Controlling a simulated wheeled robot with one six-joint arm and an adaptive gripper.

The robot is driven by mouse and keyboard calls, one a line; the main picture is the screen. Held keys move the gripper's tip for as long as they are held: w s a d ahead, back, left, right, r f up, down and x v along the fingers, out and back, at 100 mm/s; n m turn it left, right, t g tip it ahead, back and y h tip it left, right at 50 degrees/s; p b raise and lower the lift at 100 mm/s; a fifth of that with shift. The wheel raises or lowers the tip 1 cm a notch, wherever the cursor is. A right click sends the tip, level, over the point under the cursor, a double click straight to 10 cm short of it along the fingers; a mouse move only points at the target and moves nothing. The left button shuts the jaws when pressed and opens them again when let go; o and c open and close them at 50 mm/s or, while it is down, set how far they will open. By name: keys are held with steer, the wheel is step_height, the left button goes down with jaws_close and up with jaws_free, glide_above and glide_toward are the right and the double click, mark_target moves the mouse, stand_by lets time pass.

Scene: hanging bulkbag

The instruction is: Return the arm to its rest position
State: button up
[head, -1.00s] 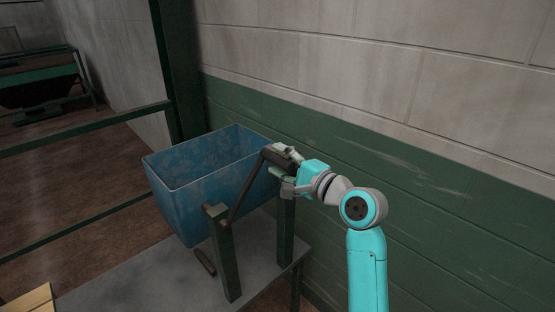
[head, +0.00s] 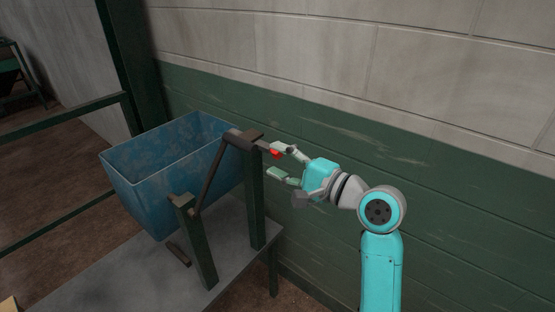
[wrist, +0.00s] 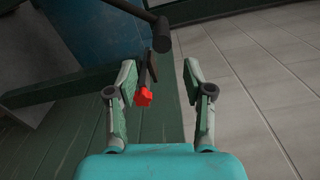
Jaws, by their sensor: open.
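My gripper (head: 276,161) is open and empty, to the right of the top of a dark post, with the green wall behind it. In the wrist view its two fingers (wrist: 160,66) are spread apart. A dark bar with a red end (head: 275,153) sticks out from the post top toward the fingers. In the wrist view the red end (wrist: 144,97) shows in the gap between the fingers, nearer the left one. I cannot tell whether it touches that finger. My turquoise arm extends from the bottom right.
A blue bin (head: 150,190) stands left of the posts. A dark rod (head: 208,178) slants between the post tops. A grey table (head: 120,275) lies below. The green and grey block wall (head: 420,190) runs behind my arm. The space right of my arm looks clear.

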steer(key=shift+f, duration=0.1)
steer(key=s+d+f+t+h, duration=0.1)
steer(key=s+d+f+h, duration=0.2)
steer(key=s+f, duration=0.45)
steer(key=s+d+f+t+h, duration=0.1)
steer(key=s+d+f+h, duration=0.25)
steer(key=f, duration=0.75)
steer(key=s+d+f+t+h, duration=0.1)
steer(key=s+d+f+h, duration=0.25)
steer(key=s+f, duration=0.4)
steer(key=s+d+n+h, duration=0.1)
steer(key=s+n, duration=0.4)
steer(key=s, duration=1)
steer(key=s+d+n+h, duration=0.2)
steer(key=s+d+n, duration=0.2)
steer(key=s, duration=1.1)
steer(key=shift+d+f+n+h, duration=0.3)
steer(key=shift+f+n, duration=0.1)
steer(key=shift+n, duration=0.4)
steer(key=shift+s, duration=0.1)
